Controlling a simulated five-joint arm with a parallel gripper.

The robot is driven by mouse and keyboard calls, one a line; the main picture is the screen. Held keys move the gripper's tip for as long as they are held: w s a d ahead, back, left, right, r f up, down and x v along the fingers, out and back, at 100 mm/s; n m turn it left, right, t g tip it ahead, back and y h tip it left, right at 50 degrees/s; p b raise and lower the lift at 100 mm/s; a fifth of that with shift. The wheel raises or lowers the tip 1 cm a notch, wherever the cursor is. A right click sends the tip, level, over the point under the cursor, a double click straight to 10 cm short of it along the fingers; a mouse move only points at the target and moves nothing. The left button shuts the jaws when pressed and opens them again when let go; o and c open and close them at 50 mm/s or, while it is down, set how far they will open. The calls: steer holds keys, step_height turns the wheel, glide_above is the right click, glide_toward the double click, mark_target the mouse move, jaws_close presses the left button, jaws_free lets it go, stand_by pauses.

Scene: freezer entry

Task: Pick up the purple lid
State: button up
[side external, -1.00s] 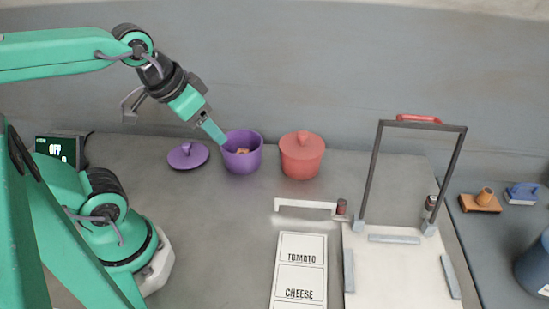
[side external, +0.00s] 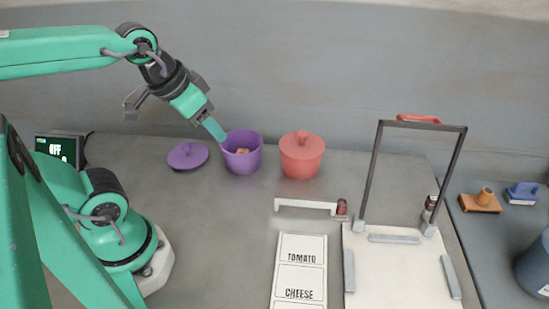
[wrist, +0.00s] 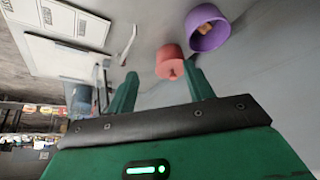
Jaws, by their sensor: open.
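The purple lid (side external: 188,156) lies on the grey counter, knob up, just left of the purple pot in the side view. The open purple pot (side external: 242,158) has an orange-brown piece inside; the pot also shows at the upper right of the wrist view (wrist: 209,42). My gripper (side external: 217,132) is above and beside the pot's left rim in the side view, up and to the right of the lid. In the wrist view my gripper (wrist: 163,88) has its two fingers apart with nothing held between them. The lid is not visible in the wrist view.
A red pot with its lid on (side external: 302,158) stands right of the purple pot. A white handle-like bar (side external: 305,205), a label card (side external: 300,265) and a white board with a tall dark frame (side external: 395,270) are farther right. The counter before the lid is clear.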

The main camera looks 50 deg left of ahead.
steer(key=w+a+f+n+g+y, duration=0.1)
steer(key=w+a+f+g, duration=0.1)
steer(key=w+a, duration=0.3)
steer(key=n+g+h, duration=0.1)
steer(key=n+g, duration=0.2)
glide_above(186, 144)
steer(key=f, duration=1.2)
steer(key=shift+d+f, duration=0.25)
steer(key=shift+f, duration=0.1)
steer(key=shift+s+a+f, duration=0.15)
steer(key=shift+a+f, duration=0.1)
steer(key=shift+f, duration=0.1)
steer(key=shift+f, duration=1.2)
steer(key=shift+f, duration=0.1)
steer(key=shift+f, duration=2.5)
